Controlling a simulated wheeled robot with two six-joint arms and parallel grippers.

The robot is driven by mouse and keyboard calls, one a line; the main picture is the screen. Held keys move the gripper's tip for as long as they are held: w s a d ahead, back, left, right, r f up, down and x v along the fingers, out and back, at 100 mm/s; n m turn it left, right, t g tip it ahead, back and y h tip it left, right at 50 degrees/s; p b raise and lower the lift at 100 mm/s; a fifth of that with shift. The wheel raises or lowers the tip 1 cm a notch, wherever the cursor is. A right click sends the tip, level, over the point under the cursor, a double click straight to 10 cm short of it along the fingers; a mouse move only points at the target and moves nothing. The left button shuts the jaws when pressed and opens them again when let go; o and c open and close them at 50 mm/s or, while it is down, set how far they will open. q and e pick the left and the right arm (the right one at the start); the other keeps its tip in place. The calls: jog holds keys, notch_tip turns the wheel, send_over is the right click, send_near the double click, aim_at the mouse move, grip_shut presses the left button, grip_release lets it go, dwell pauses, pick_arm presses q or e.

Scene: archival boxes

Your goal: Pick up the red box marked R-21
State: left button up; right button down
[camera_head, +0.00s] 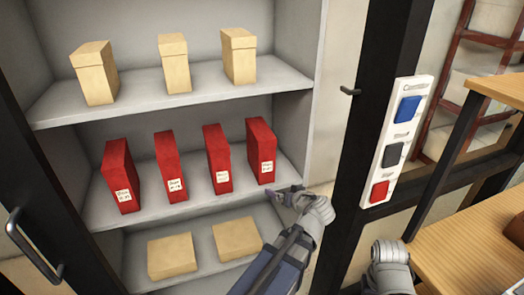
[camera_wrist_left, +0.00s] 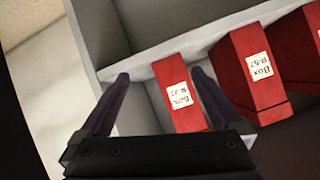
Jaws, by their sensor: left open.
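Several red boxes stand upright in a row on the middle shelf, each with a white label. The rightmost red box (camera_head: 261,152) is nearest my left gripper (camera_head: 290,194). In the left wrist view, a red box (camera_wrist_left: 178,92) whose label appears to read R-21 shows between the fingers of my left gripper (camera_wrist_left: 160,76). The fingers are apart and the gripper is open, in front of the box and not holding it. In the head view the labels are too small to read surely. My right gripper's fingers do not show.
A neighbouring red box (camera_wrist_left: 258,75) appears labelled R-57. Cream boxes (camera_head: 174,65) stand on the upper shelf and flat ones (camera_head: 171,256) lie below. The cabinet's side wall (camera_head: 292,130) is close to the rightmost box. A button panel (camera_head: 396,140) and wooden table (camera_head: 475,245) are at right.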

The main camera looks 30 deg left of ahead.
aim_at(267, 148)
pick_arm(q)
jog(key=w+a+r+t+y, duration=0.1)
jog(key=a+r, duration=0.1)
jog(key=r, duration=0.1)
jog(key=w+a+r+n+t+y, duration=0.1)
jog(key=w+a+r+t, duration=0.1)
jog(key=a+r, duration=0.1)
jog(key=w+a+r+n+t+y, duration=0.1)
jog(key=a+r, duration=0.2)
jog(key=shift+w+r, duration=0.3)
jog(key=shift+w, duration=0.05)
jog(key=shift+w+a+r+n+t+y, duration=0.15)
jog(key=shift+r+t, duration=0.1)
jog(key=shift+r, duration=0.05)
jog(key=shift+w+a+r+n+t+y, duration=0.1)
jog(key=shift+r+n+t+y, duration=0.05)
jog(key=shift+r+t, duration=0.15)
jog(key=shift+f+x, duration=0.2)
jog(key=shift+x, duration=3.75)
jog(key=shift+d, duration=0.15)
grip_shut()
